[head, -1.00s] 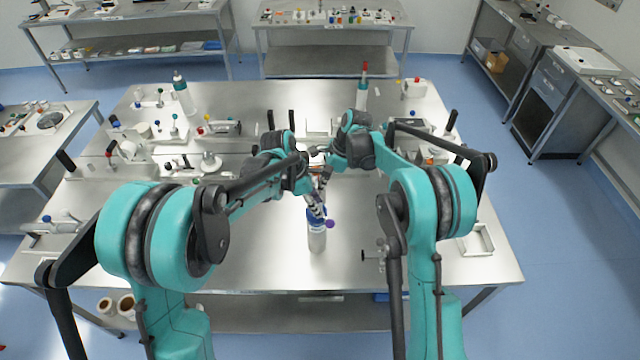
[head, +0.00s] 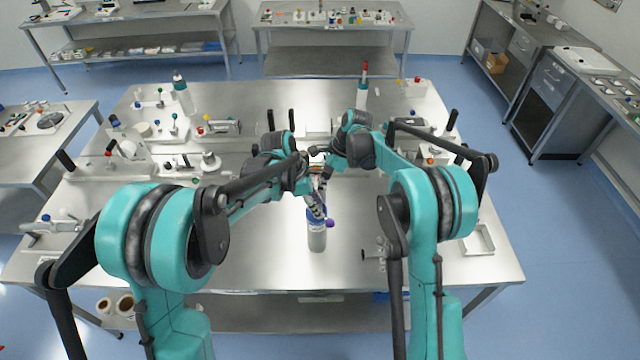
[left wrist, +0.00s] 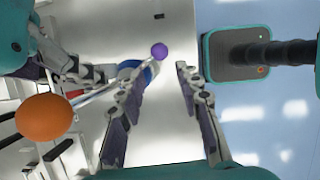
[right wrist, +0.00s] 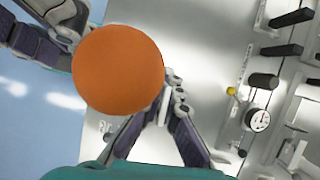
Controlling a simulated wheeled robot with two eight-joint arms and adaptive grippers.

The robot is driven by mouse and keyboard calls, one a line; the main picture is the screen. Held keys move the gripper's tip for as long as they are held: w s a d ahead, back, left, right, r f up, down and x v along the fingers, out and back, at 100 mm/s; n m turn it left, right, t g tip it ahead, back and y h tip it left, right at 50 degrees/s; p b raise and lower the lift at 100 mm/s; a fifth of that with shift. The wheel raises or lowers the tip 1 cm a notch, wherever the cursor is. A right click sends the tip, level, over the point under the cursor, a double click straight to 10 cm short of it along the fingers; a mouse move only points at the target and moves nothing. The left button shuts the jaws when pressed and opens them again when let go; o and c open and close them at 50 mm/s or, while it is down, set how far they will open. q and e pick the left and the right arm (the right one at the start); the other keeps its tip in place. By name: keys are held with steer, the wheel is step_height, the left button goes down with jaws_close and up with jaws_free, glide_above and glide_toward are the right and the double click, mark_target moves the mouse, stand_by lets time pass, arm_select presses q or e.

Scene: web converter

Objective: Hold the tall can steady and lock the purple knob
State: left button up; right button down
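The tall can (head: 317,240) stands upright on the table, pale with a blue top. The small purple knob (head: 329,223) sits at its right near the top. In the left wrist view the purple knob (left wrist: 159,51) shows beyond the gap between the fingertips, beside the blue top (left wrist: 150,70). My left gripper (left wrist: 163,72) is open, one finger overlapping the can in that view. My right gripper (left wrist: 102,74) is close to the can from the left there. In the right wrist view an orange ball (right wrist: 118,68) hides part of its fingers, so its grip cannot be told.
The orange ball also shows near the left wrist camera (left wrist: 45,117), with a thin rod running toward the can. A grey tray (head: 478,240) lies to the right.

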arm_select(q)
steer(key=shift+c, duration=0.2)
steer(key=c, duration=0.5)
steer(key=shift+m, duration=0.3)
jaws_close()
steer(key=d+m, duration=0.1)
steer(key=m, duration=0.8)
steer(key=d+r+m+t, duration=0.1)
steer(key=m, duration=0.9)
steer(key=d+r+m, duration=0.1)
steer(key=m, duration=0.9)
steer(key=shift+s+t+y, duration=0.15)
steer(key=shift+t+y, duration=0.25)
